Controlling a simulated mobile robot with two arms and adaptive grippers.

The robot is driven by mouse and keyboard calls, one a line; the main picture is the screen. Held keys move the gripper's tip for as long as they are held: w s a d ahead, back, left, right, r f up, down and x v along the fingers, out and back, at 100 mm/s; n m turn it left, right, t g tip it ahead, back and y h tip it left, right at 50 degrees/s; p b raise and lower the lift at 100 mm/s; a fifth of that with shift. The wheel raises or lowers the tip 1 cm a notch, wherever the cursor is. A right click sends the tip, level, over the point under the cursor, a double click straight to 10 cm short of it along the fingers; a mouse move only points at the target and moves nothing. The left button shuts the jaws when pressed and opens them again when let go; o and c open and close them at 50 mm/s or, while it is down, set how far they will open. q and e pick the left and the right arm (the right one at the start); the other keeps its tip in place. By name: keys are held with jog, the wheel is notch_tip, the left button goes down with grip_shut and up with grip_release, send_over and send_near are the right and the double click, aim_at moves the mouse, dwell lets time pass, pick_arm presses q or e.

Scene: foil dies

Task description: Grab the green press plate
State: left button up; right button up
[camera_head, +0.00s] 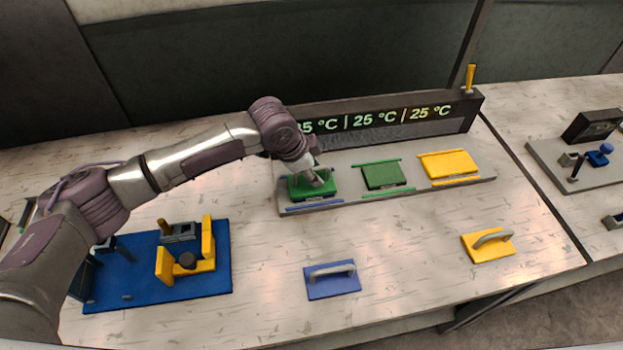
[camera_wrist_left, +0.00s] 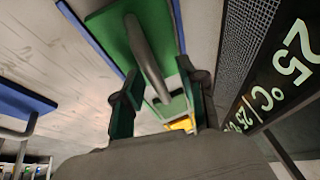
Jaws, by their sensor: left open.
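The green press plate (camera_head: 298,190) lies on the left station of the heater unit, between blue rails. In the left wrist view the plate (camera_wrist_left: 108,32) has a grey bar handle (camera_wrist_left: 146,58). My left gripper (camera_head: 316,178) is over the plate and partly hides it and its handle. In the left wrist view my left gripper (camera_wrist_left: 163,97) is open, with one finger on each side of the handle. I cannot tell whether a finger touches it. My right gripper is not in view.
The middle station holds a green pad (camera_head: 382,175), the right one a yellow pad (camera_head: 448,164). A blue press plate (camera_head: 334,288) and a yellow press plate (camera_head: 487,253) lie in front. A blue fixture board (camera_head: 205,287) is at left. A display panel (camera_head: 385,135) stands behind the stations.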

pick_arm(q)
grip_shut()
jog(key=shift+r, duration=0.15)
dwell(0.4)
